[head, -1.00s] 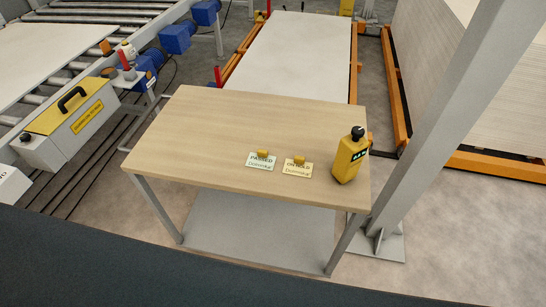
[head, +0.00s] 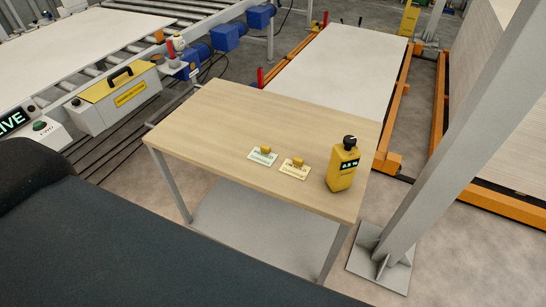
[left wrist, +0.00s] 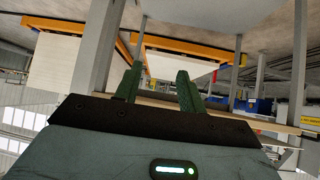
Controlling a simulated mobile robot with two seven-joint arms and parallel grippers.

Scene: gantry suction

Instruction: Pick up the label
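Two small labels lie flat on the wooden table in the head view, each with a yellow piece on its far edge. The pale green label (head: 261,157) is on the left, the cream label (head: 293,171) on the right; their print is too small to read now. My left gripper shows in the left wrist view (left wrist: 159,72), its two green fingers apart with nothing between them. It is not in the head view, and the labels are not recognisable in the wrist view. My right gripper is in neither view.
The table (head: 225,125) is mostly bare. A yellow handheld device (head: 342,170) with a black knob stands right of the labels. A grey post (head: 440,140) rises beside the table's right side. A yellow-lidded box (head: 116,98) and roller conveyor are at left.

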